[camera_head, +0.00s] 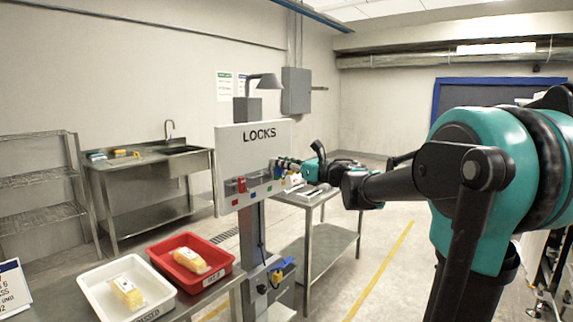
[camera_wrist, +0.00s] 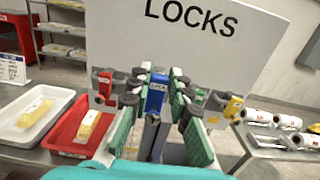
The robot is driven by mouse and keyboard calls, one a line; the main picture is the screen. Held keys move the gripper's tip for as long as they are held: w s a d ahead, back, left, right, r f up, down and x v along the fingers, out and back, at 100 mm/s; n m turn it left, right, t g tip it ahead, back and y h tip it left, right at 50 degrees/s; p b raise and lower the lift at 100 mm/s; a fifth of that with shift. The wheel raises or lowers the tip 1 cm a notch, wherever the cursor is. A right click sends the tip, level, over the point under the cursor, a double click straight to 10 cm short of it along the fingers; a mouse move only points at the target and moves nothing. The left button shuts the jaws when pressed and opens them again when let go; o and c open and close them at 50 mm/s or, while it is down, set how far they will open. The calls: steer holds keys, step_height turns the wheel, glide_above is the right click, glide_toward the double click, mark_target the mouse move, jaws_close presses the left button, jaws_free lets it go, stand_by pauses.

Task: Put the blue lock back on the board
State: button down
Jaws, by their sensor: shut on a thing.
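The board marked LOCKS (camera_head: 253,138) stands upright on a grey post; its white face also fills much of the wrist view (camera_wrist: 190,50). My gripper (camera_wrist: 158,92) is shut on the blue lock (camera_wrist: 157,82), which sits upright between the green finger pads, close in front of the board's lower part. I cannot tell whether the lock touches the board or a hook.
A white tray (camera_head: 92,284) and a red tray (camera_head: 158,250), each with a yellow pack, stand on the table left of the board. A sink bench (camera_head: 120,172) stands behind.

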steer(key=x, duration=0.7)
steer(key=shift+w+a, duration=0.2)
steer(key=shift+a, duration=0.1)
stand_by(0.6)
steer(key=shift+f, duration=0.1)
stand_by(0.3)
steer(key=shift+f, duration=0.1)
steer(key=shift+f, duration=0.7)
steer(key=shift+f, duration=0.35)
steer(key=shift+f, duration=0.35)
steer(key=shift+f, duration=0.9)
steer(key=c, duration=1.3)
jaws_free()
